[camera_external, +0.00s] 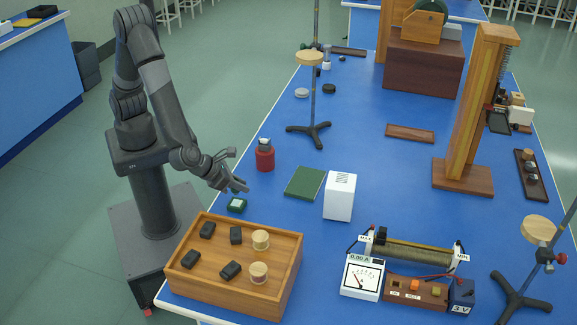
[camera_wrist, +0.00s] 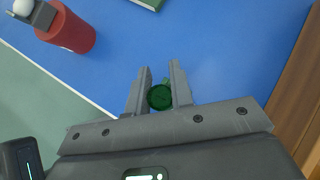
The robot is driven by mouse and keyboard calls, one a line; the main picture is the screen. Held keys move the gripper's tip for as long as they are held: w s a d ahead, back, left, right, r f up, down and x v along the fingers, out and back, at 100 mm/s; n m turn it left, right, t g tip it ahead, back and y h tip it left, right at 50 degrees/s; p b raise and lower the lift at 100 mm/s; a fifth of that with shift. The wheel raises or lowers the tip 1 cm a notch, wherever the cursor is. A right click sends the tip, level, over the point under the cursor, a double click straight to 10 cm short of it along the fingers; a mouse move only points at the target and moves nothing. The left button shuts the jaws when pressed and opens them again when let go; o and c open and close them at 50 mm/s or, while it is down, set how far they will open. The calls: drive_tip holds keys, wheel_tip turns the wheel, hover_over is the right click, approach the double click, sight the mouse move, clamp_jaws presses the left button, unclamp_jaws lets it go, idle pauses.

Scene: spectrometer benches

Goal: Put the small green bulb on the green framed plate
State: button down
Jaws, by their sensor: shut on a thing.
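My gripper (camera_external: 238,188) is over the near left edge of the blue bench. In the wrist view my gripper (camera_wrist: 159,88) is shut on the small green bulb (camera_wrist: 160,97), a dark green, round, see-through thing between the two fingers.
A wooden tray (camera_external: 222,283) with black blocks and pale round pieces stands close by. A red jar (camera_external: 265,159), a flat green book-like slab (camera_external: 305,183) and a white box (camera_external: 340,197) stand beyond. Bare blue bench lies between the jar and the tray.

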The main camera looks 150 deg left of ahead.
sight(241, 201)
drive_tip(key=shift+f, duration=1.8)
drive_tip(key=c, duration=1.3)
unclamp_jaws()
drive_tip(key=shift+f, duration=0.15)
